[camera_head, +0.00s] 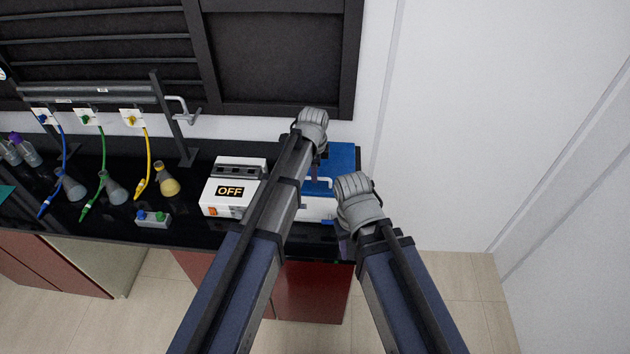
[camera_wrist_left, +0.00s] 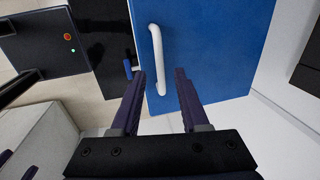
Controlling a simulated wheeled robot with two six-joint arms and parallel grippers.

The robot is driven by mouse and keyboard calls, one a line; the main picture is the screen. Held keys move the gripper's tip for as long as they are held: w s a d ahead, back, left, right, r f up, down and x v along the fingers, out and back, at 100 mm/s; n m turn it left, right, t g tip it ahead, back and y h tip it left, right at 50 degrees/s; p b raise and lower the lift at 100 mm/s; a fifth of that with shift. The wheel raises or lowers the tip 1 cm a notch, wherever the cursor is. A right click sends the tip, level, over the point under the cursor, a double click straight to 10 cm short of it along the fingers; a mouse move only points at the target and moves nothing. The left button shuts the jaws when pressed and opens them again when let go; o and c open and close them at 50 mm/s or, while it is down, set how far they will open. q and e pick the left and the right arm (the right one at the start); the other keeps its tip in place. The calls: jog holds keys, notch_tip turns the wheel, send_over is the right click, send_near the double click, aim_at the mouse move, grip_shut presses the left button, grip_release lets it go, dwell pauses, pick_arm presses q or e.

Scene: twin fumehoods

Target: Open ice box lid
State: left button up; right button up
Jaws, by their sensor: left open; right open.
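The ice box has a blue lid (camera_head: 344,158) over a white body (camera_head: 314,209) at the right end of the black bench. The lid appears shut, partly hidden by my arms. A white bar handle (camera_wrist_left: 157,60) stands on the lid and also shows in the head view (camera_head: 325,181). My left gripper (camera_wrist_left: 160,88) is open over the lid; the handle lies beyond and between its fingertips, not gripped. In the head view the left gripper (camera_head: 316,172) is mostly hidden behind its wrist. My right gripper (camera_head: 344,247) is low at the box's front right, its fingers mostly hidden.
A white device marked OFF (camera_head: 230,190) stands left of the ice box. Flasks, a yellow one (camera_head: 166,180) among them, and a small grey box (camera_head: 153,218) are further left. A white wall (camera_head: 440,130) rises at the right. Open floor (camera_head: 470,290) lies in front.

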pick_arm(q)
jog(key=shift+w+f+b, duration=0.25)
jog(key=shift+f+b, duration=0.45)
jog(key=shift+f, duration=0.5)
jog(key=shift+r, duration=0.1)
grip_shut()
dwell(0.5)
